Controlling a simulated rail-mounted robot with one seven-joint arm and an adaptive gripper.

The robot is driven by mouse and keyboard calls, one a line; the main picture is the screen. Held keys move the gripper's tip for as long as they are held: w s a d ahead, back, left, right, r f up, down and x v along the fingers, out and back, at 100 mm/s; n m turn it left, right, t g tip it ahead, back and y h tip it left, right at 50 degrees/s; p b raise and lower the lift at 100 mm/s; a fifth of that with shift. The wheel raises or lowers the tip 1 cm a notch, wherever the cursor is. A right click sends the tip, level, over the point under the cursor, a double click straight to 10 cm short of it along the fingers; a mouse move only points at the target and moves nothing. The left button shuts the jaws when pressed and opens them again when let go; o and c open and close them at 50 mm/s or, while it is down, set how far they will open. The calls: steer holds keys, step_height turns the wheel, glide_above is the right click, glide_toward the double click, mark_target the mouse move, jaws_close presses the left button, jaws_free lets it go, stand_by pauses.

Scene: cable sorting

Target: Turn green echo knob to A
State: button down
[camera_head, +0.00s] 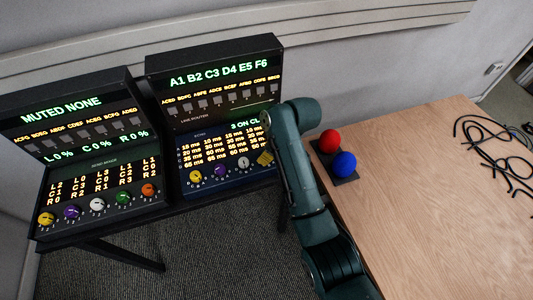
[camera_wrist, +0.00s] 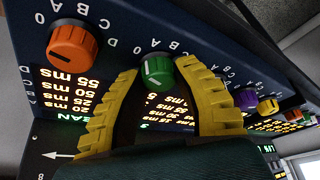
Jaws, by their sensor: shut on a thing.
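The green echo knob (camera_wrist: 157,72) sits on the dark blue echo panel (camera_wrist: 130,20), with letters printed around it. A pale mark shows on its face, but I cannot tell which letter it points at. My gripper (camera_wrist: 156,78) has its two yellow fingers on either side of the green knob and is shut on it. In the head view, my gripper (camera_head: 265,158) is at the lower right of the echo panel (camera_head: 212,178). The green knob is hidden there behind my gripper and arm.
An orange knob (camera_wrist: 72,47) is beside the green one. Purple (camera_wrist: 247,98) and yellow (camera_wrist: 268,106) knobs lie beyond my right finger. Left stands the send mixer (camera_head: 100,185).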

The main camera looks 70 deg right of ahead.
steer(key=shift+a+m+p, duration=0.1)
steer(key=shift+m+p, duration=0.2)
steer(key=shift+p, duration=0.45)
steer(key=shift+r+p, duration=0.1)
steer(key=shift+p, duration=0.35)
steer(key=m+h+p, duration=0.1)
steer(key=m+p, duration=0.1)
steer(key=p, duration=0.1)
steer(key=m+h+p, duration=0.1)
steer(key=m+p, duration=0.2)
steer(key=shift+g, duration=0.4)
steer(key=shift+f+m+p, duration=0.25)
steer(key=shift+m+p, duration=0.35)
steer(key=shift+f, duration=0.15)
steer(key=c, duration=0.8)
jaws_free()
steer(key=shift+o, duration=0.2)
steer(key=shift+r, duration=0.2)
